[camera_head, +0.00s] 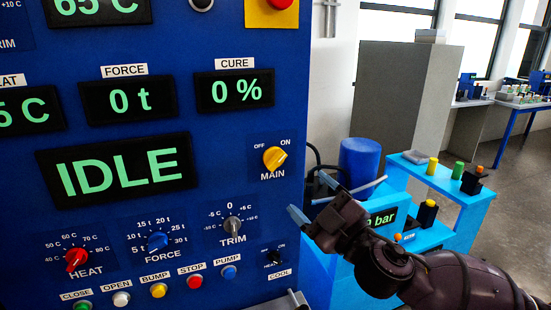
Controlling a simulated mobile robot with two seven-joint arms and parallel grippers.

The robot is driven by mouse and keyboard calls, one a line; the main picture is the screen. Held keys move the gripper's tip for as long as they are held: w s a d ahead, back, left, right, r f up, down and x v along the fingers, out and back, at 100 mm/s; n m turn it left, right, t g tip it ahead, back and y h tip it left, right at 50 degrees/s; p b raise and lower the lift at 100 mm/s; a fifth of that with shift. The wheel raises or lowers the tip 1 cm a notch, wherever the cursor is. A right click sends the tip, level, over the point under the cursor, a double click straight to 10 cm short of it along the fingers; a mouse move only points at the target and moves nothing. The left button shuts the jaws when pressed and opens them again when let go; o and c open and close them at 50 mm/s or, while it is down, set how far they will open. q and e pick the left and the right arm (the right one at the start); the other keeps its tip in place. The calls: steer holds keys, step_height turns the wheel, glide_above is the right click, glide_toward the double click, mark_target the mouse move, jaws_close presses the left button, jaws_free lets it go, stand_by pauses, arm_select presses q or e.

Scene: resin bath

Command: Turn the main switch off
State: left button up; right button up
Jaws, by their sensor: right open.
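The blue control panel (215,120) fills the left of the view. The main switch (274,158) is a yellow rotary knob near the panel's right edge, with OFF marked at its upper left and ON at its upper right. The knob looks turned toward ON. My right gripper (312,198) is open and empty, just right of the panel's edge, below and right of the main switch and apart from it. Its arm comes in from the lower right. My left gripper is not in view.
The TRIM knob (232,224) and a small black HEAT/COOL switch (274,257) sit below the main switch. A display reads IDLE (120,172).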

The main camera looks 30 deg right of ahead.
mark_target(279, 163)
steer(key=x, duration=0.8)
steer(key=shift+w+r, duration=0.25)
steer(key=shift+w, duration=0.1)
steer(key=shift+w+r, duration=0.1)
steer(key=shift+w, duration=0.45)
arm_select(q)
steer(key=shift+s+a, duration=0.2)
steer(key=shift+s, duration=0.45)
arm_select(e)
steer(key=shift+w, duration=0.25)
steer(key=c, duration=0.9)
arm_select(q)
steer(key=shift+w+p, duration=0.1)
steer(key=shift+p, duration=0.2)
arm_select(e)
steer(key=shift+c, duration=0.2)
